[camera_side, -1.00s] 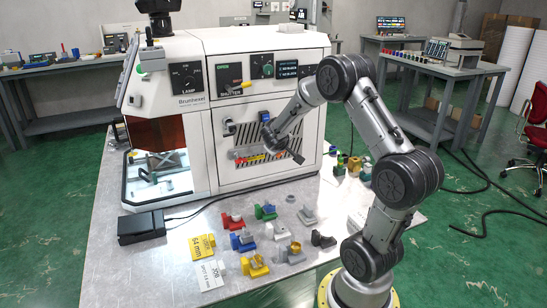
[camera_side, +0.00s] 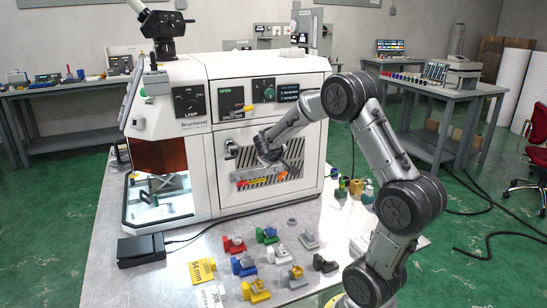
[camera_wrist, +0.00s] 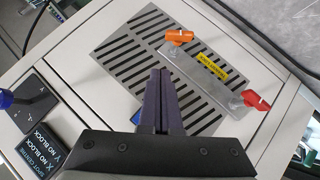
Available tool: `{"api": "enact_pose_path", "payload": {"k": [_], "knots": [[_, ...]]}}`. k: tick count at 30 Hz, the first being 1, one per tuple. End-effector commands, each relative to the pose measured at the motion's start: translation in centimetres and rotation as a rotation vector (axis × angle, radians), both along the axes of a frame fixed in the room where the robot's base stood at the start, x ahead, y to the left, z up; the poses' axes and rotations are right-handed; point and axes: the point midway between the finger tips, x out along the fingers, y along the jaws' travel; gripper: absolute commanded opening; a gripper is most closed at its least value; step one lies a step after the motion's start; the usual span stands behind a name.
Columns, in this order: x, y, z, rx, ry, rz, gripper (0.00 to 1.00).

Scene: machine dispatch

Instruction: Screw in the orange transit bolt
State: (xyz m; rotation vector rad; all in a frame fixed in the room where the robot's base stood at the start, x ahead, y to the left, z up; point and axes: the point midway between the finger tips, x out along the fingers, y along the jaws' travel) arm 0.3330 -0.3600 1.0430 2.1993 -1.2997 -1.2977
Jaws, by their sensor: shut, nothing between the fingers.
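The orange transit bolt (camera_wrist: 179,37) has a wing-shaped head and sits at one end of a grey bar (camera_wrist: 180,59) across the slotted vent panel. In the side view the orange bolt (camera_side: 282,175) is small, at the bar's right end. A red wing-headed bolt (camera_wrist: 256,100) is at the other end, with a yellow label (camera_wrist: 212,68) between them. My gripper (camera_wrist: 159,72) is shut and empty in front of the slots, beside the bar and apart from the orange bolt in the picture. In the side view my gripper (camera_side: 270,156) is just above the bar; its fingertips are hard to make out.
The white machine (camera_side: 220,65) carries a lamp dial (camera_side: 190,99) and a shutter panel (camera_side: 231,99). Several coloured fixtures, including a yellow one (camera_side: 257,291), stand on the table in front. A black box (camera_side: 141,248) lies at the table's left.

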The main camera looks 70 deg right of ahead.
Motion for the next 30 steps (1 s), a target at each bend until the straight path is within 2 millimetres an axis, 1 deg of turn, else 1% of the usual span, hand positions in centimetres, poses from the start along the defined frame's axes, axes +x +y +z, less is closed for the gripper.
{"api": "enact_pose_path", "payload": {"k": [1,3,9,12,15,19,23,26,30], "knots": [[0.4,0.8,0.9,-0.002,-0.004,0.005,0.0],[0.0,2.3,1.7,-0.001,-0.003,0.006,0.0],[-0.8,5.7,3.9,-0.001,-0.002,0.005,0.0],[-1.1,7.0,4.7,0.0,-0.001,0.004,0.0],[-1.3,7.8,5.3,-0.001,-0.002,0.002,0.0],[-1.5,8.4,5.6,-0.003,0.008,0.007,0.0],[-2.2,8.6,5.8,0.008,0.074,0.007,0.0],[-2.3,8.5,6.9,0.076,0.107,-0.039,0.0],[-1.9,7.9,7.9,0.252,0.123,-0.124,0.0]]}}
